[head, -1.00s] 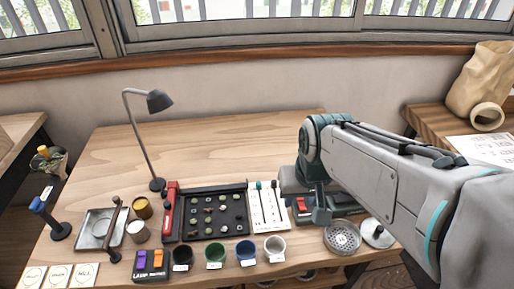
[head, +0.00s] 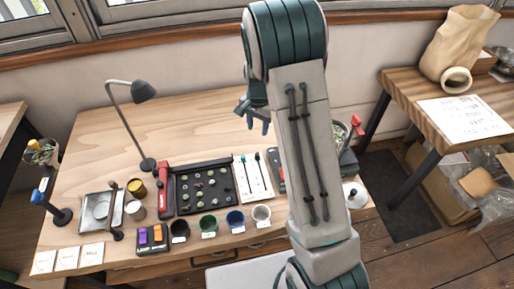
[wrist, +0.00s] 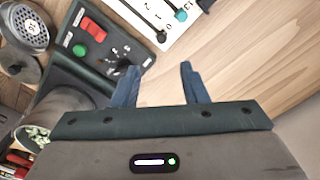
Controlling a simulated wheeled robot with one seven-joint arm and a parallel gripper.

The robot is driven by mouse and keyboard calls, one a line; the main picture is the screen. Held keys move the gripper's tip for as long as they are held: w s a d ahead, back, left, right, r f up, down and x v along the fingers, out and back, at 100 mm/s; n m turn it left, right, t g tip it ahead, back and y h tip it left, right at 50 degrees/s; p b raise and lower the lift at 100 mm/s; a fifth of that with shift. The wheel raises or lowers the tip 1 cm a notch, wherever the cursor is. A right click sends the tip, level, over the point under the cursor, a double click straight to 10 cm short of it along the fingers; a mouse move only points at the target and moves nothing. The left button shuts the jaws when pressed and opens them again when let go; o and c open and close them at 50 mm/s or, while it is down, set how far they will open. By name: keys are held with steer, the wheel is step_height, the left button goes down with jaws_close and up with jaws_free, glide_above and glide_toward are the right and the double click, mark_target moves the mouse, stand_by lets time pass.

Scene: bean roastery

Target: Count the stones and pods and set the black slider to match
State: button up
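The white slider panel (head: 253,187) stands right of the dark tray (head: 178,206), with a black slider knob (head: 257,155) and a teal slider knob (head: 243,157) near its back end. The tray holds several small dark, pale and greenish pieces; stones and pods are too small to tell apart surely. My gripper (head: 257,122) is open and empty above the bare tabletop behind the panel. In the wrist view my gripper (wrist: 160,80) has its fingers apart, with the black knob (wrist: 161,37) beyond the fingertips, not touched. Part of the panel is cut off there.
A box with red and green switches (wrist: 90,27) lies beside the panel, mostly behind my arm in the head view. Several labelled cups (head: 208,226) line the front. A red-handled item (head: 164,190) borders the tray; a lamp (head: 143,91) stands behind. The back tabletop is clear.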

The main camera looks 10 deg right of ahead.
mark_target(257, 154)
steer(key=f+p, duration=0.1)
steer(key=f, duration=0.9)
steer(key=f+p, duration=0.1)
steer(key=f, duration=0.4)
steer(key=shift+w+p, duration=0.3)
steer(key=shift+w, duration=0.05)
